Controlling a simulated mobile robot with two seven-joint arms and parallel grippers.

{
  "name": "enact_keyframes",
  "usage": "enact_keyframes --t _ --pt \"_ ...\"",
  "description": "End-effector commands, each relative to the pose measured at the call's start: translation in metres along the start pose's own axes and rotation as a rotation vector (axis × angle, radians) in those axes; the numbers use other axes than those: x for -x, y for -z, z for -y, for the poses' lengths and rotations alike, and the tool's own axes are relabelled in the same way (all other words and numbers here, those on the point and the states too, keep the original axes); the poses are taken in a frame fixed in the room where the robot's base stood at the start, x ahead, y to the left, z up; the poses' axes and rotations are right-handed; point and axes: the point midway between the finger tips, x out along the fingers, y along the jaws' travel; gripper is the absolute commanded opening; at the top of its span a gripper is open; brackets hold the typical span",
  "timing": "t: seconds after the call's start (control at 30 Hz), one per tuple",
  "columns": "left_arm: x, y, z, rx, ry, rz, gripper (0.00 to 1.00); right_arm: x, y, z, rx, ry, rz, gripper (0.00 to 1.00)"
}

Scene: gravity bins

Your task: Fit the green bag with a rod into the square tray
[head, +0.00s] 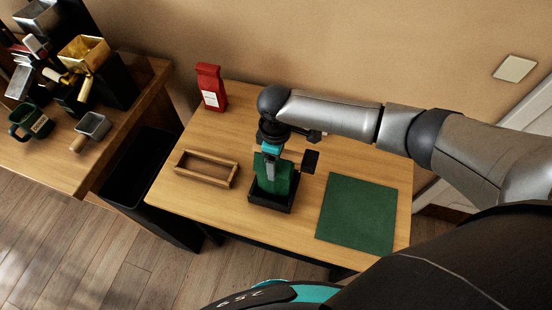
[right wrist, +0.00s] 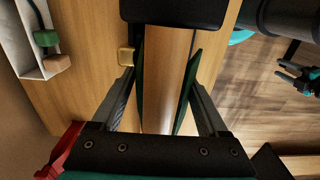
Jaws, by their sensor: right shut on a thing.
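The green bag (head: 284,176) is upright under my right gripper (head: 270,165) in the head view. The gripper is shut on it from above. Its lower edge is at the black square tray (head: 270,203), behind the front wall; I cannot tell whether it touches the floor of the tray. In the right wrist view the fingers (right wrist: 160,95) reach down both sides of thin green edges. I cannot make out the rod. A small dark gripper, apparently my left one (right wrist: 298,78), shows at the right edge of the wrist view, too small to read.
An open wooden frame box (head: 207,168) stands left of the tray, and a green mat (head: 357,213) lies to the right. A small dark plate (head: 311,161) is close beside the gripper. A red bag (head: 211,87) stands at the back. A cluttered side table (head: 60,160) is at left.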

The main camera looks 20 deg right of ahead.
Motion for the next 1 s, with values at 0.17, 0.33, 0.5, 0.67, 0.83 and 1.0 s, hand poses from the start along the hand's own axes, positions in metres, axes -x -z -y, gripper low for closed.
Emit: enact_keyframes --t 0.17,0.33,0.5,0.67,0.83,1.0 --pt "0.0004 0.0000 0.0000 0.000 0.000 0.000 0.50 0.0011 0.0010 -0.0003 0.000 -0.001 -0.003 0.00" --pt "0.0019 0.0001 0.0000 0.000 0.000 0.000 0.50 0.0014 0.0010 -0.0002 0.000 -0.001 -0.002 0.00" --pt "0.0040 0.0003 0.0001 0.000 0.000 0.000 0.50 0.0015 0.0010 -0.0001 0.000 0.000 -0.003 0.00" --pt "0.0058 0.0004 0.0001 0.000 0.000 0.000 0.50 0.0015 0.0011 0.0000 0.000 0.000 -0.003 0.00" --pt "0.0071 0.0005 0.0001 0.000 0.000 0.000 0.50 0.0013 0.0012 -0.0002 0.001 -0.001 -0.003 0.00" --pt "0.0070 0.0005 0.0001 0.000 0.000 0.000 0.50 0.0010 0.0011 -0.0003 0.001 -0.001 -0.003 0.00"
